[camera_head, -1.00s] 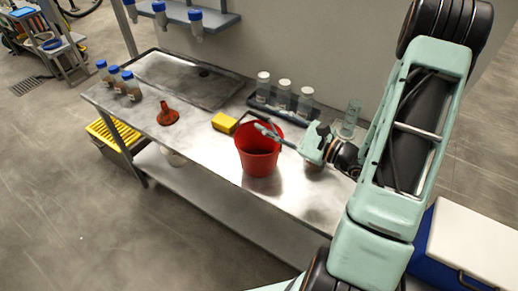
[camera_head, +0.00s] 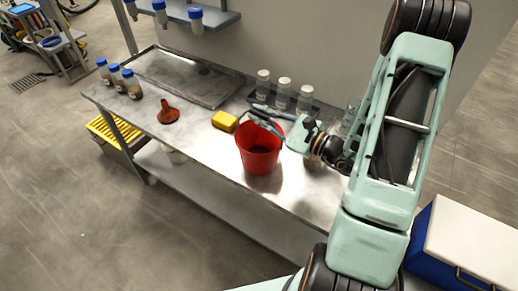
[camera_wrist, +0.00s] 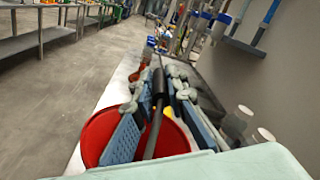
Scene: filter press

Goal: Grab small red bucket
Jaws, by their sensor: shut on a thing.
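The small red bucket (camera_head: 260,158) stands upright near the front edge of the steel table, right of its middle. In the head view my gripper (camera_head: 266,122) is over the bucket's mouth, reaching in from the right. In the wrist view the bucket's red rim (camera_wrist: 97,135) curves around below my gripper (camera_wrist: 160,125). A dark rod with a black grip, which looks like the bucket's handle (camera_wrist: 158,88), runs between the blue-padded fingers. My gripper is shut on the bucket at this handle. The exact contact is partly hidden by the fingers.
A yellow block (camera_head: 224,121) lies just left of the bucket, and an orange funnel (camera_head: 168,114) farther left. Clear bottles (camera_head: 283,93) stand in a dark rack behind. Blue-capped bottles (camera_head: 118,78) stand at the left end. A blue box with a white lid (camera_head: 470,250) is at the lower right.

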